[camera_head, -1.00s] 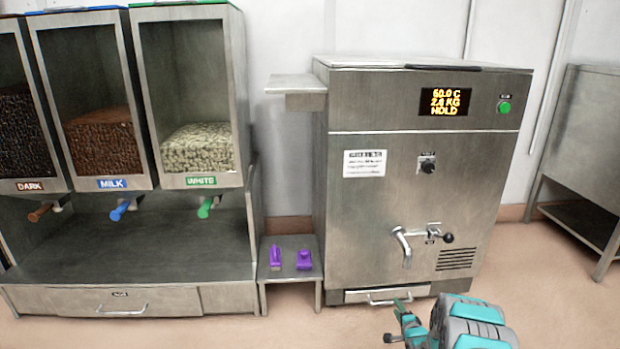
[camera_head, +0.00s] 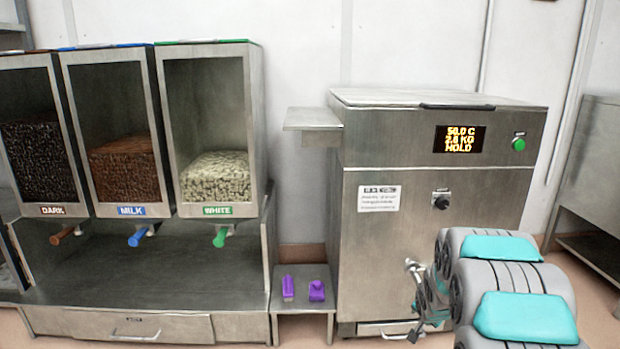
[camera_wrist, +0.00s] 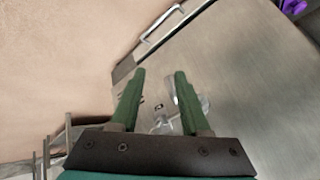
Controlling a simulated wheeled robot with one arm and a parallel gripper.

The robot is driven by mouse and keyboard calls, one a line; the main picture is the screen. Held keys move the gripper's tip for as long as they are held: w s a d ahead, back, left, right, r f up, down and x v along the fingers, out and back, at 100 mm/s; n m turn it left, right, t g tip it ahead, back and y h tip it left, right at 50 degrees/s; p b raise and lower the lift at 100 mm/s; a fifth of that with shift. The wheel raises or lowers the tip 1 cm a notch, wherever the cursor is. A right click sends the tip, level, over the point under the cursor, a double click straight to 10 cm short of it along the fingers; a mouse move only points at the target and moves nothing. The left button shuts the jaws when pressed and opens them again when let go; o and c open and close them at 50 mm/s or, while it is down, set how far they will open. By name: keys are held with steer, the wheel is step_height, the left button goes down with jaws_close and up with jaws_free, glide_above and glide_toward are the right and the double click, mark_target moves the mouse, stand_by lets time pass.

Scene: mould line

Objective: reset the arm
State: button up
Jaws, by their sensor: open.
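My gripper (camera_wrist: 158,98) is open and empty in the wrist view, with two green fingers apart. Behind it is the steel front of the tempering machine, with the tap (camera_wrist: 190,103) partly hidden by the right finger. In the head view my arm stands at the lower right, in front of the machine (camera_head: 385,255). The gripper end (camera_head: 415,325) is low, near the machine's lower drawer, and its fingers are hard to make out. The display (camera_head: 460,139) reads 50.0 C, 2.8 KG, HOLD.
Dark, milk and white dispensers (camera_head: 213,130) stand at left above a steel counter (camera_head: 150,275). Two purple items (camera_head: 317,291) sit on a small stand (camera_head: 303,273) beside the machine. A steel cabinet (camera_head: 595,165) is at right. A shelf (camera_head: 312,117) juts from the machine's left side.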

steer(key=s+a+r+n+g+p, duration=0.1)
steer(key=s+a+r+n+g, duration=0.15)
steer(key=s+r, duration=0.4)
steer(key=s+a+r+n+g+p, duration=0.1)
steer(key=s+a+r, duration=0.25)
steer(key=s, duration=0.55)
steer(key=s+a+r+n+g+p, duration=0.1)
steer(key=s+a+r+g, duration=0.15)
steer(key=s+r, duration=0.4)
steer(key=s+a+r+n+g, duration=0.1)
steer(key=s+a, duration=0.1)
steer(key=s, duration=0.7)
steer(key=s+a+r+n+g+y+p, duration=0.1)
steer(key=s+a+r+n, duration=0.1)
steer(key=s, duration=0.7)
steer(key=s+a+r+n+g+y, duration=0.1)
steer(key=s+a, duration=0.3)
steer(key=s, duration=0.4)
steer(key=shift+s+r+n+p, duration=0.4)
steer(key=shift+n, duration=0.25)
steer(key=shift+a, duration=0.1)
